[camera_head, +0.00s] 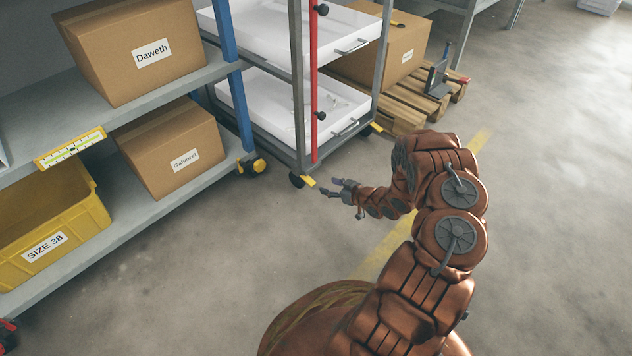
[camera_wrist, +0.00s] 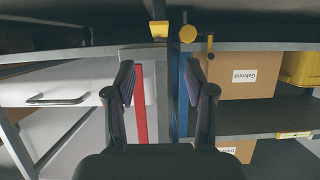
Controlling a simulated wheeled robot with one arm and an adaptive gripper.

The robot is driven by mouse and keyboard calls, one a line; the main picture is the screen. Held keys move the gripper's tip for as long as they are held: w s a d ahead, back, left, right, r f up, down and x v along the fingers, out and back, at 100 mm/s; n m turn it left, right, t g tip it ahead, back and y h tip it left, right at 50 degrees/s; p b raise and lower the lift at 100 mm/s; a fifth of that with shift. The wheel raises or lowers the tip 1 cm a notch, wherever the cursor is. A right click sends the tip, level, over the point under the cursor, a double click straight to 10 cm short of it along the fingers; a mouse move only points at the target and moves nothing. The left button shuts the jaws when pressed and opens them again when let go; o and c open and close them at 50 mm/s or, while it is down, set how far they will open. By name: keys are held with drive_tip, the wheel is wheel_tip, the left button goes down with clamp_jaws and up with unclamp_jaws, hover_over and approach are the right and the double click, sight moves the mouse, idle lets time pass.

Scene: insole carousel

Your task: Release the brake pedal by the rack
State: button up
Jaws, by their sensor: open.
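The rack (camera_head: 299,80) is a grey wheeled frame holding white trays, with a red upright bar. At the foot of its near corner is a yellow brake pedal (camera_head: 308,181) by a dark caster. In the wrist view, which appears upside down, the yellow pedal (camera_wrist: 159,29) shows at the top, beyond the fingertips. My gripper (camera_head: 329,187) is low over the floor, just right of the pedal in the head view. Its two fingers (camera_wrist: 158,82) are spread and nothing is between them. I cannot tell whether a finger touches the pedal.
Left of the rack stands a blue-posted shelf (camera_head: 225,30) with cardboard boxes (camera_head: 170,150) and a yellow bin (camera_head: 50,225); its yellow caster (camera_head: 258,166) is near the rack. Another yellow pedal (camera_head: 376,127) is at the rack's right corner. A wooden pallet (camera_head: 395,105) stands behind. Floor in front is clear.

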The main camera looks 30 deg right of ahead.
drive_tip(key=shift+v, duration=1.95)
